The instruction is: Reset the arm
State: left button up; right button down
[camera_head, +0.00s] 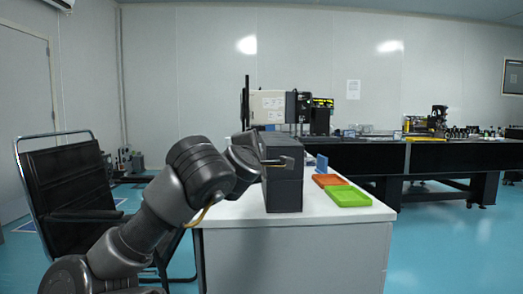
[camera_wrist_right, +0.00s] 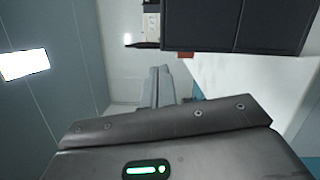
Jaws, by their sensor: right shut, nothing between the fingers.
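One dark grey arm of mine rises from the lower left in the head view; its wrist end is beside the upper left of a dark box. By its match with the right wrist view I take it as my right arm. In the right wrist view my right gripper (camera_wrist_right: 160,72) is shut with nothing between its fingers. The dark box (camera_head: 284,192) stands upright on a white table (camera_head: 300,240); it also shows close by in the right wrist view (camera_wrist_right: 240,25). I cannot tell whether arm and box touch. My left gripper is not in view.
An orange tray (camera_head: 329,180) and a green tray (camera_head: 348,196) lie right of the box. A pale instrument (camera_head: 270,106) stands behind it. A black chair (camera_head: 65,180) is at the left. Dark optical tables (camera_head: 440,155) line the back right. Blue floor is clear at the right.

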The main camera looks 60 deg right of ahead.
jog(key=v, duration=0.5)
jog(key=shift+a+r, duration=0.1)
jog(key=shift+a, duration=0.25)
jog(key=x, duration=1)
jog(key=shift+f+p, duration=0.2)
jog(key=shift+p, duration=0.15)
jog(key=shift+a, duration=0.1)
